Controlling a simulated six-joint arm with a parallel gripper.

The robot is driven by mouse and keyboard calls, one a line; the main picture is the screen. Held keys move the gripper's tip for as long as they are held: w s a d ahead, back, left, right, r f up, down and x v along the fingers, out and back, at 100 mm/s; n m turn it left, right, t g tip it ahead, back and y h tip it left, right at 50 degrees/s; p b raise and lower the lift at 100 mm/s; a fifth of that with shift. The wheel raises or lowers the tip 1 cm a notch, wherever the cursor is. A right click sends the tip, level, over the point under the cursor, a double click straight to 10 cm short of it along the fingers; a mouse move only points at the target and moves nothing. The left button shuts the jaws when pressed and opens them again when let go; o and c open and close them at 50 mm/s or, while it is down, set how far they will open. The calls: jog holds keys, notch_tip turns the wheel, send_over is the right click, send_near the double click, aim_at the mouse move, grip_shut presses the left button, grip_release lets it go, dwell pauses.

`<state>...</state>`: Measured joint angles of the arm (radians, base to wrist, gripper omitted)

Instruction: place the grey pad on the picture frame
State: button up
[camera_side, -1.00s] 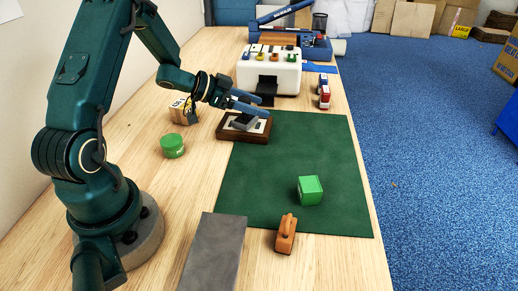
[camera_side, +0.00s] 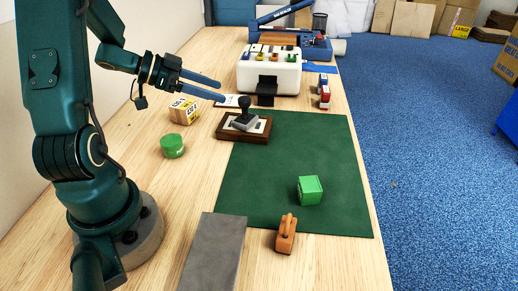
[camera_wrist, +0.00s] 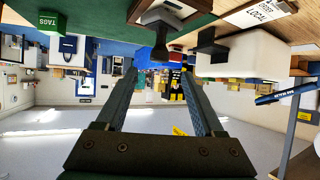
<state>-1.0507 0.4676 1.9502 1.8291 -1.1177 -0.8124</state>
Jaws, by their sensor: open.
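The grey pad (camera_side: 243,124), with a dark knobbed handle, rests on the brown picture frame (camera_side: 227,136) at the far left corner of the green mat. The pad covers part of the frame's pale inside and its handle points up. My gripper (camera_side: 223,88) is open and empty, above and to the left of the pad, clear of it. In the wrist view, which looks upside down, my gripper's fingers (camera_wrist: 158,75) are spread apart. The pad (camera_wrist: 168,16) and its handle show near the top, beyond the fingertips.
A green box (camera_side: 310,190) and an orange-brown clamp-like object (camera_side: 286,234) stand on and beside the green mat (camera_side: 285,160). A green tub (camera_side: 172,146), a wooden block (camera_side: 183,110) and a grey slab (camera_side: 213,252) are left of it. A white machine (camera_side: 268,73) stands behind.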

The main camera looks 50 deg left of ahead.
jog(key=w+r+n+y, duration=0.3)
jog(key=w+r+y, duration=0.1)
jog(key=r+y, duration=0.6)
jog(key=s+d+f+g+h, duration=0.2)
jog(key=s+d+g, duration=0.1)
jog(key=s+d, duration=0.5)
jog(key=s+d+f+n+g+h, duration=0.1)
jog(key=s+d+f+g+h, duration=0.1)
jog(key=s+d, duration=0.6)
jog(key=shift+s+d+f+g+h, duration=0.4)
jog(key=shift+d+f+h, duration=0.25)
jog(key=shift+d, duration=0.5)
